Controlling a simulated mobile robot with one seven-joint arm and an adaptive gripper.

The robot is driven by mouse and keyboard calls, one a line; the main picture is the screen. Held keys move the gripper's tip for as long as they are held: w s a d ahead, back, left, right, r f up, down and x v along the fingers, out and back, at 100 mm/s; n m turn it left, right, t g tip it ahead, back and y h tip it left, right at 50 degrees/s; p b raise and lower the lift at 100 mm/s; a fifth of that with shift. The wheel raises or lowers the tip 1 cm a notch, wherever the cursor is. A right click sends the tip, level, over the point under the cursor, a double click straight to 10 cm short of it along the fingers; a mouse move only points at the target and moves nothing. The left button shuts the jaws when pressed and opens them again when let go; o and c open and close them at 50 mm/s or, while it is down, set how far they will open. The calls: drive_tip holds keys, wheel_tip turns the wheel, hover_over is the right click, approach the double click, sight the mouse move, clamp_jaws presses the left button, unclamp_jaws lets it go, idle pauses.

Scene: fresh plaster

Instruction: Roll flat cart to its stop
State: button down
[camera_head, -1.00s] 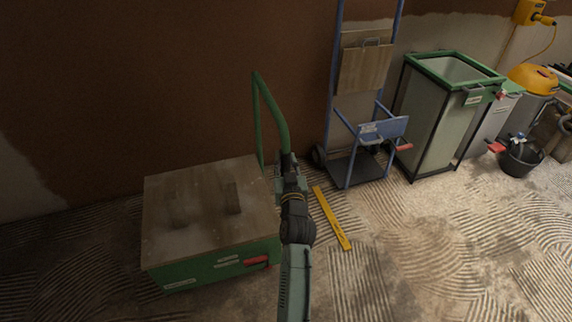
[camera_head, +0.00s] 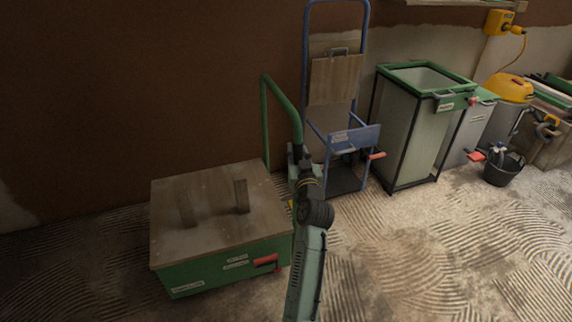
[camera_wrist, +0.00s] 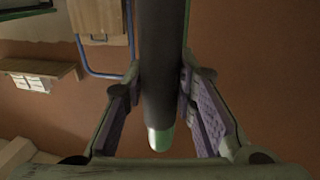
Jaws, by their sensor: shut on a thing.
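The flat cart (camera_head: 222,258) stands on the floor at the left in the head view, with a green body, a wooden deck and two upright wooden pieces on it. Its green push handle (camera_head: 282,95) rises from the right end and bends down to my gripper (camera_head: 301,158). In the wrist view, the dark grip of the handle (camera_wrist: 160,60), with a green end, lies between both fingers of my gripper (camera_wrist: 161,88), which are closed against it. My arm hides part of the cart's right side. No stop can be made out.
A blue hand truck (camera_head: 355,138) stands close to the right of the cart. Beyond it are a tall green-framed bin (camera_head: 412,130), a black bucket (camera_head: 502,168) and a yellow-topped machine (camera_head: 508,88). A brown wall runs behind. The ridged floor at front right is clear.

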drive_tip(key=w+d+b, duration=0.2)
drive_tip(key=d+b, duration=0.2)
drive_tip(key=d, duration=0.4)
drive_tip(key=w+d+b, duration=0.3)
drive_tip(key=d+b, duration=0.2)
drive_tip(key=d, duration=0.2)
drive_tip(key=shift+w+d, duration=0.15)
drive_tip(key=shift+d, duration=0.25)
drive_tip(key=shift+d+r, duration=0.15)
drive_tip(key=shift+r, duration=0.05)
drive_tip(key=c, duration=1.4)
unclamp_jaws()
drive_tip(key=shift+d+f, duration=0.1)
drive_tip(key=shift+o, duration=0.5)
drive_tip(key=shift+f, duration=0.1)
drive_tip(key=s+d, duration=0.1)
drive_tip(key=s, duration=1.1)
drive_tip(key=shift+d, duration=0.15)
